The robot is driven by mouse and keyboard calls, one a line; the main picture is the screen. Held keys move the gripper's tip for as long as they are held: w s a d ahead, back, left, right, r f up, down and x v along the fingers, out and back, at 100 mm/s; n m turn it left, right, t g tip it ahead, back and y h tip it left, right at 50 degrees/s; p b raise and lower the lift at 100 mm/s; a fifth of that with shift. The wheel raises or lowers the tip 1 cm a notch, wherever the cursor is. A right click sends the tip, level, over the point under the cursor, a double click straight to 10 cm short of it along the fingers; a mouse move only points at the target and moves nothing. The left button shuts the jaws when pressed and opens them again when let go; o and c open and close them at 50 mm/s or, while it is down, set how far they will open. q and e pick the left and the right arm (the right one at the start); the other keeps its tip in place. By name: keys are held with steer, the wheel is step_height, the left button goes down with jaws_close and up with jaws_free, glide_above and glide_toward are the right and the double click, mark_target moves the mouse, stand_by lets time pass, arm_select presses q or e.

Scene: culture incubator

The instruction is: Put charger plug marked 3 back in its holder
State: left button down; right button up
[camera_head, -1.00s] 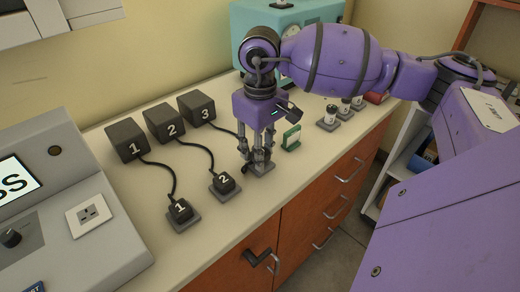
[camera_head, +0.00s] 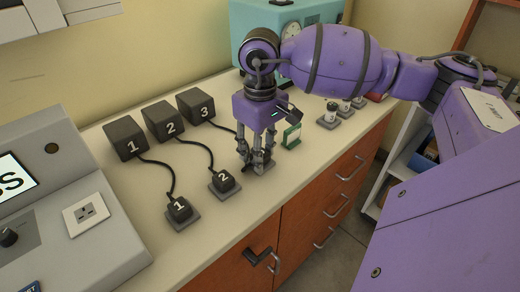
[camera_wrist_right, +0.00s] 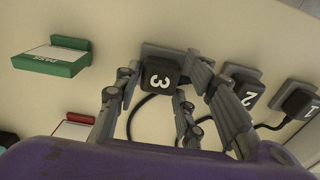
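The charger plug marked 3 (camera_wrist_right: 160,75) is a small black block with a white 3. In the right wrist view it sits upright at its grey square holder (camera_wrist_right: 164,52), with its cable curling away. My right gripper (camera_head: 257,160) points straight down around this plug. Its fingers stand either side of the plug, with a visible gap on the left in the wrist view, so it looks open. In the head view the fingers hide most of the plug; part of the holder's pad (camera_head: 265,168) shows beneath. My left gripper is out of view.
Plugs 1 (camera_head: 179,207) and 2 (camera_head: 222,181) sit on their own pads to the left. Charger boxes 1 (camera_head: 126,139), 2 (camera_head: 163,122) and 3 (camera_head: 196,105) stand behind. A green holder (camera_head: 291,136) is close on the right. A panel with a socket (camera_head: 87,213) is at left.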

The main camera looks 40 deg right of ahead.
steer(key=shift+o, duration=1.3)
steer(key=shift+r, duration=0.1)
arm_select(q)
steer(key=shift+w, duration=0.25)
arm_select(e)
step_height(320, 180, up, 12)
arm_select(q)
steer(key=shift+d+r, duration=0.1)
